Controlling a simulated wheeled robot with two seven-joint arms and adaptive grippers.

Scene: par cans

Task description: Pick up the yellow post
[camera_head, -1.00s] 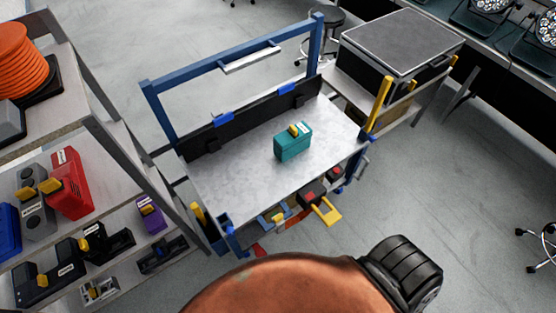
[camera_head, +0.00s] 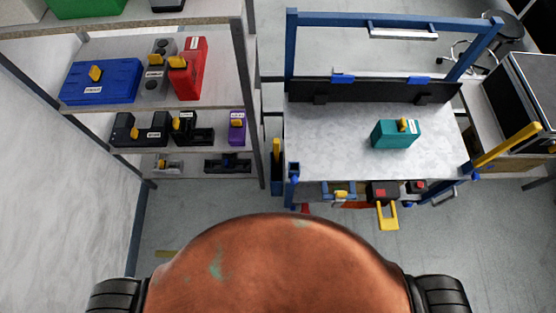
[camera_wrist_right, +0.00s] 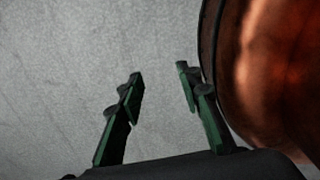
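A long yellow post (camera_head: 507,146) slants up and outward at the right front corner of the cart (camera_head: 330,140). A second, shorter yellow post (camera_head: 276,160) stands at the cart's left side, beside the shelf. I cannot tell which one the task means. My right gripper (camera_wrist_right: 160,76) is open and empty in the right wrist view, with its green fingers apart above grey floor. Neither gripper shows in the head view, so their distance to the posts cannot be judged. My left gripper is in no view.
A teal case (camera_head: 396,133) with a yellow handle sits on the cart top. A shelf rack (camera_head: 247,95) at left holds blue, red, black and purple cases. A black case (camera_head: 525,95) stands on a surface at right. Floor shows in front of the cart.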

